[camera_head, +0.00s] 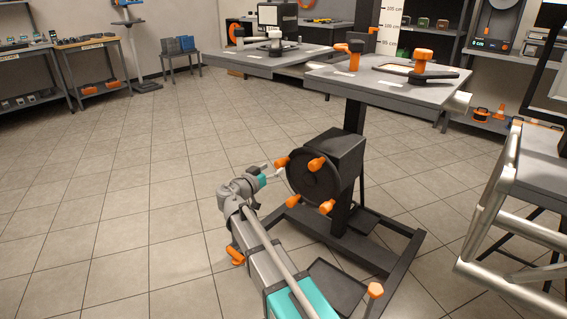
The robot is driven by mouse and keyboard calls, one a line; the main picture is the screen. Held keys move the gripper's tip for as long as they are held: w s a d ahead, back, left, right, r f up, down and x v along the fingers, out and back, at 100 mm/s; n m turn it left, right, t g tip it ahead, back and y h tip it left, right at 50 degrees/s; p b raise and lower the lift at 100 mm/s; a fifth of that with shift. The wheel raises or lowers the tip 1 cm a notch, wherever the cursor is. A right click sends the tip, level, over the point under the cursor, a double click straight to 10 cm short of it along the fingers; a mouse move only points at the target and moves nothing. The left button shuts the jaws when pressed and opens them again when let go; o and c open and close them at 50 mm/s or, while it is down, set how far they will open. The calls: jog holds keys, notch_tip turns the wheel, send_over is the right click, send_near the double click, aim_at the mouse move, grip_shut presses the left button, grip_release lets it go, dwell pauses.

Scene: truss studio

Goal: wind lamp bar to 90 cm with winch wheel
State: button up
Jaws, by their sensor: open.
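The winch wheel (306,183) is a black disc with several orange knobs around its rim. It is mounted on a dark box on the post of a grey-topped stand. My gripper (277,172) is at the wheel's left side, close to the upper-left orange knob (281,162). It is open; whether it touches the knob is too small to tell. A white height scale (390,28) with marks near 105 and 95 cm rises behind the stand, cut off by the top edge. I cannot make out the lamp bar.
The stand's dark base frame (345,240) lies on the tiled floor beside my arm. The stand's grey top (385,88) overhangs the wheel. A metal truss (490,225) stands at the right. Workbenches and shelves line the back. The floor to the left is clear.

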aim_at(279, 165)
jog(key=shift+x, duration=2.85)
jog(key=c, duration=0.8)
jog(key=shift+s+d, duration=0.1)
grip_shut()
